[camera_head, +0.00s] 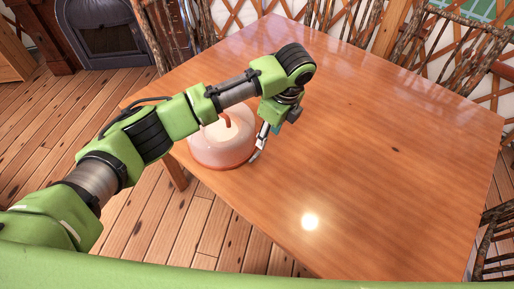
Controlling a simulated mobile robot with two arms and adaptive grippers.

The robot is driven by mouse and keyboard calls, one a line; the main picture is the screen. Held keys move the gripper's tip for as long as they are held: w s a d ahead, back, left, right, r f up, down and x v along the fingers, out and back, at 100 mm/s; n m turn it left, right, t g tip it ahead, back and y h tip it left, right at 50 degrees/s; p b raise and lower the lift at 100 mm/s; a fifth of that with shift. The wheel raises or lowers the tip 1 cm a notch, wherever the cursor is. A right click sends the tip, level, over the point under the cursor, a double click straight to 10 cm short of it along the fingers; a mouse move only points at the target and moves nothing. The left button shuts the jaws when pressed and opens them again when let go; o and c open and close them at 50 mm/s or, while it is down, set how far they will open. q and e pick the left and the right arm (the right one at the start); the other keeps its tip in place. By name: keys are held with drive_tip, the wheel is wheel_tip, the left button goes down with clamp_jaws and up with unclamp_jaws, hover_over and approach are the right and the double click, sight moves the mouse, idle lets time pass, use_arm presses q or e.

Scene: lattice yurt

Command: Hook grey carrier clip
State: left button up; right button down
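A round cake carrier (208,148) with a pale dome, a raised handle on top and a pinkish base stands at the near left edge of the wooden table. My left gripper (263,143) points down at the carrier's right side, close to its rim. The grey clip cannot be made out clearly; small light-grey parts show at the fingertips, and I cannot tell clip from finger. Whether the fingers are open or touch the carrier is too small to tell. My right gripper is out of view.
The wooden table (370,170) is bare to the right of the carrier. Rough branch chairs stand around it, one at the right edge (494,240). A dark stove (105,35) is at the back left, with lattice walls behind.

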sight(257, 154)
use_arm(q)
drive_tip(key=shift+t+y, duration=0.6)
drive_tip(key=shift+y, duration=0.3)
drive_tip(key=x, duration=0.4)
drive_tip(key=p+x, duration=0.1)
drive_tip(key=x, duration=0.4)
drive_tip(key=s+p+x, duration=0.1)
drive_tip(key=x, duration=0.3)
drive_tip(key=shift+s+d+f, duration=0.1)
drive_tip(key=shift+d+f, duration=0.15)
drive_tip(key=shift+f, duration=0.15)
clamp_jaws()
